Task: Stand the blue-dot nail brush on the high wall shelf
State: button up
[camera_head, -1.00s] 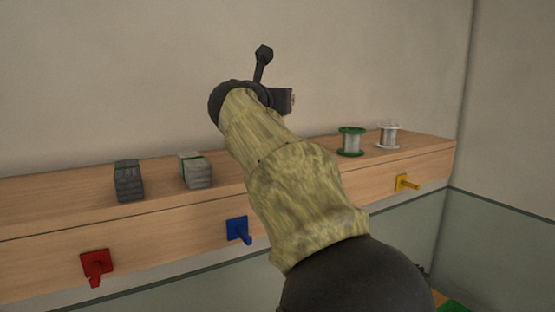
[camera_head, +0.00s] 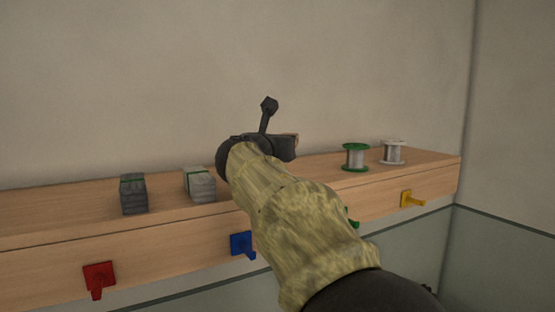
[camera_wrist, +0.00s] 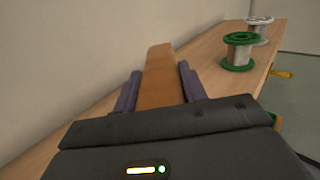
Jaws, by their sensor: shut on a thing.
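My gripper (camera_wrist: 160,92) is shut on a brown wooden block-like piece, which I take to be the nail brush (camera_wrist: 159,72). It sticks out between the two dark fingers in the wrist view. Its blue dot and bristles do not show. In the head view my gripper (camera_head: 284,147) is over the wooden wall shelf (camera_head: 70,208), and only a small brown end of the brush shows past it. I cannot tell whether the brush touches the shelf top.
On the shelf, two strapped grey bundles (camera_head: 133,194) (camera_head: 200,184) stand to the left. A green spool (camera_head: 355,157) and a white spool (camera_head: 393,152) stand to the right. Red (camera_head: 98,278), blue (camera_head: 242,244) and yellow (camera_head: 411,199) hooks line the front. The wall rises behind.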

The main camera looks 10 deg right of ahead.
jog(key=shift+f, duration=1.85)
jog(key=shift+f, duration=0.1)
jog(key=shift+f+b, duration=0.1)
jog(key=shift+b, duration=0.25)
jog(key=o, duration=1.1)
jog(key=b+v, duration=0.5)
jog(key=v, duration=0.7)
